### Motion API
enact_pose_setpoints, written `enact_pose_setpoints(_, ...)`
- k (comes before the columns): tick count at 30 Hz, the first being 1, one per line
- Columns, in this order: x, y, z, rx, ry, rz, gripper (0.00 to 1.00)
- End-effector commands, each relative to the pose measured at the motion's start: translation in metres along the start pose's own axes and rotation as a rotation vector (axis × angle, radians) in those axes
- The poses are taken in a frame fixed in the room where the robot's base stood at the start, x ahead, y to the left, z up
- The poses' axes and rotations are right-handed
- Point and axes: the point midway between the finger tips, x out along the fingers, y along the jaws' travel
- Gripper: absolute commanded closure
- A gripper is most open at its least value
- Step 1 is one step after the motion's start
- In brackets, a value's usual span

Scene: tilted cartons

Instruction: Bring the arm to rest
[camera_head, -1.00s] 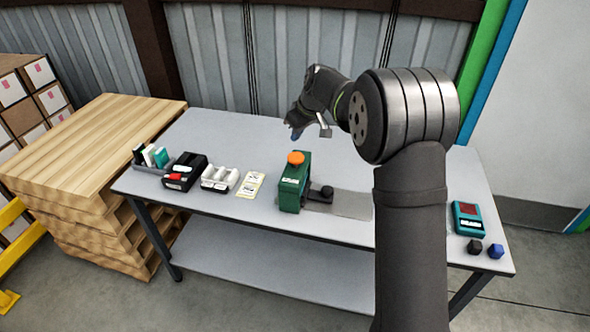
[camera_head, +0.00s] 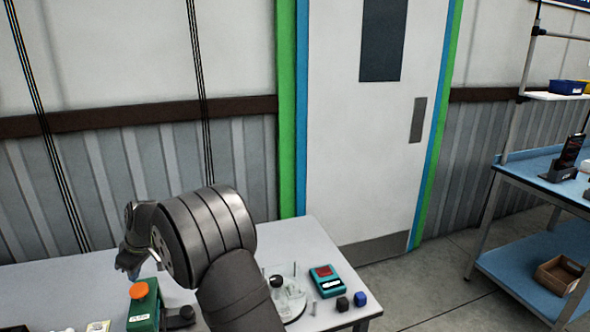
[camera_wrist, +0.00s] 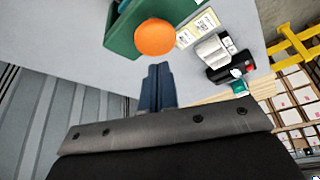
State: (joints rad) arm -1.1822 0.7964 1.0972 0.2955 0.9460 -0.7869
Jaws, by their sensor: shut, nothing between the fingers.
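My gripper (camera_head: 134,270) hangs above the grey table (camera_head: 50,283), behind the green device with the orange knob (camera_head: 139,290). In the wrist view my gripper (camera_wrist: 158,68) is shut and empty, its blue fingers together. The fingertips appear just below the orange knob (camera_wrist: 155,37) in that view; the distance between them is hard to tell. My arm fills the front of the head view and hides part of the table.
On the table's right are a teal device with a red screen (camera_head: 326,280), a black cube (camera_head: 342,304) and a blue cube (camera_head: 360,299). A clear round stand (camera_head: 290,298) is beside my arm. A blue workbench (camera_head: 545,182) stands at far right.

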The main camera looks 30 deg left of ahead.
Motion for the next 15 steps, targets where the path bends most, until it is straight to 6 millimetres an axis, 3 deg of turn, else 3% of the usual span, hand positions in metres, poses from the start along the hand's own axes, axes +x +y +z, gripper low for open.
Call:
enact_pose_setpoints(6, 0.022, 0.0, 0.009, 0.0, 0.0, 0.0, 1.0)
enact_pose_setpoints(15, 0.025, 0.0, 0.011, -0.001, 0.001, 0.001, 1.0)
